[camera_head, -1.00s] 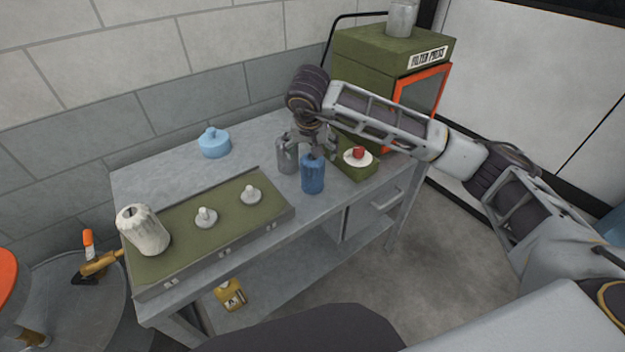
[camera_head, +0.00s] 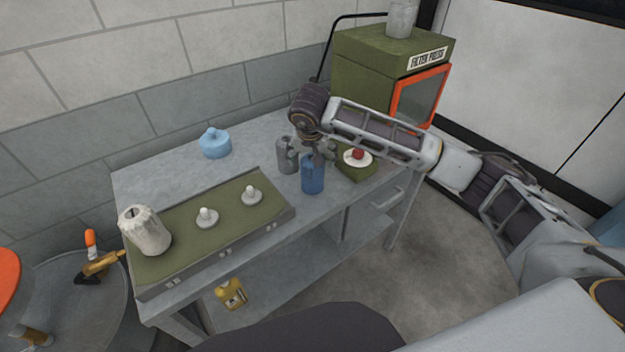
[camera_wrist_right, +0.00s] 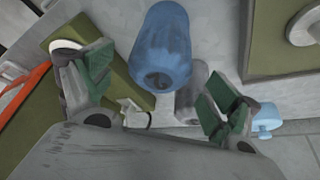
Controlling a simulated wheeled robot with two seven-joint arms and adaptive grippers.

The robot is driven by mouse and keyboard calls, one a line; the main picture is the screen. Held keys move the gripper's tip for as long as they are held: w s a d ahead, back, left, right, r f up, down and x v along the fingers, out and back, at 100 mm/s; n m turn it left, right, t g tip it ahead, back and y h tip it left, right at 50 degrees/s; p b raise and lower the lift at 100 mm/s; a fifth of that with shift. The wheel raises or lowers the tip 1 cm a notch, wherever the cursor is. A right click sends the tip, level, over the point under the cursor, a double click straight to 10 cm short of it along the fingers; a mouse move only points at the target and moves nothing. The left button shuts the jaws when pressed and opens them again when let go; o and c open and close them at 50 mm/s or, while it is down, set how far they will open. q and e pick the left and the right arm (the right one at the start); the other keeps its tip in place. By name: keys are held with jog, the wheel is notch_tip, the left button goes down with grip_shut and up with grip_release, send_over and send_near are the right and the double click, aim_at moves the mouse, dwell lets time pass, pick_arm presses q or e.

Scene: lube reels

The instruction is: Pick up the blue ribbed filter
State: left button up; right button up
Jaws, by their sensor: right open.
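The blue ribbed filter (camera_head: 313,175) stands upright on the grey workbench (camera_head: 150,190), near its front edge. My right gripper (camera_head: 318,150) is over it, coming from the right. In the right wrist view the filter (camera_wrist_right: 161,50) shows between and beyond the two green-padded fingers of my right gripper (camera_wrist_right: 155,98). The fingers are spread wide and do not touch the filter. A dark hole shows in the filter's near end. My left gripper is not in view.
A grey canister (camera_head: 286,156) stands close behind the filter. A green box with a red button (camera_head: 358,154) is just right. A green tray (camera_head: 190,262) with a white ribbed filter (camera_head: 146,230) lies left. A light-blue lidded pot (camera_head: 215,143) and the filter press (camera_head: 390,65) stand farther back.

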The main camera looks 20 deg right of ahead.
jog(key=shift+x, duration=0.85)
jog(key=shift+w+d+f, duration=0.15)
jog(key=shift+w+f, duration=0.1)
jog(key=shift+f, duration=0.3)
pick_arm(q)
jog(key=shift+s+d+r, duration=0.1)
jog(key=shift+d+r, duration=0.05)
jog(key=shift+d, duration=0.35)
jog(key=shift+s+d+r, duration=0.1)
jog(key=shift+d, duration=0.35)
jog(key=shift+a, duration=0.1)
